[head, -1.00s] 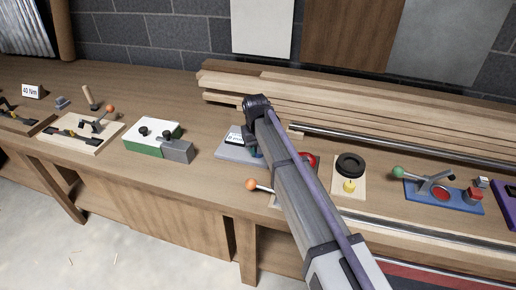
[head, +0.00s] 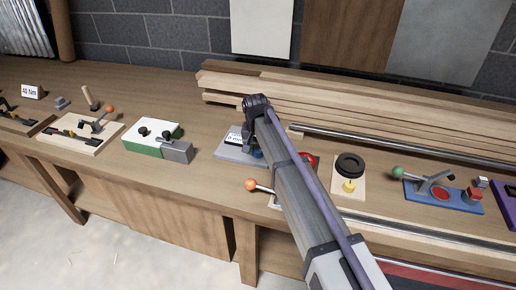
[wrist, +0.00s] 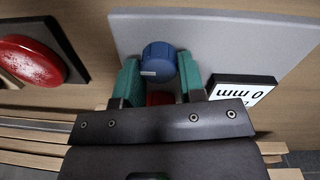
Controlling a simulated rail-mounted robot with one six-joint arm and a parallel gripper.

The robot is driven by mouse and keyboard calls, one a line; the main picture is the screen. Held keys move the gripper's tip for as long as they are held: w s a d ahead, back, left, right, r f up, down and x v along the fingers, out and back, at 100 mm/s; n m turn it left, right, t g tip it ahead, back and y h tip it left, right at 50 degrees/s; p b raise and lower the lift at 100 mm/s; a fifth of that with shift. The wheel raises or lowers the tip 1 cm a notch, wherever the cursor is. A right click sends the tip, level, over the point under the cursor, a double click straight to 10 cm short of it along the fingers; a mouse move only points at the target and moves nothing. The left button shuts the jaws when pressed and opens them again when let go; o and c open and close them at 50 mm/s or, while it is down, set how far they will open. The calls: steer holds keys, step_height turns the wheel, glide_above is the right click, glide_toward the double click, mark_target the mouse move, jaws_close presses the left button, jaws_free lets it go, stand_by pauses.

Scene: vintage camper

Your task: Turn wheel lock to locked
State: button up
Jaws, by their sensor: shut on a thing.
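My gripper (wrist: 158,70) has teal fingers on either side of a round blue knob (wrist: 158,58) with a small white mark, and is shut on it. A red part (wrist: 160,98) shows between the fingers below the knob. In the head view my gripper (head: 254,148) is over the grey plate (head: 232,154), and my arm hides part of it. No label names the wheel lock, so I cannot tell from labels which part it is.
A red mushroom button (wrist: 28,58) is close to the left in the wrist view. A board with a black ring wheel (head: 350,164) and yellow knob is to the right. A green and white box (head: 152,138) is left. Stacked planks (head: 330,105) lie behind.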

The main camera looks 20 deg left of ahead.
mark_target(257, 149)
steer(key=o, duration=0.9)
steer(key=r+p, duration=1)
steer(key=shift+a+r+p, duration=0.25)
steer(key=shift+r+p, duration=0.1)
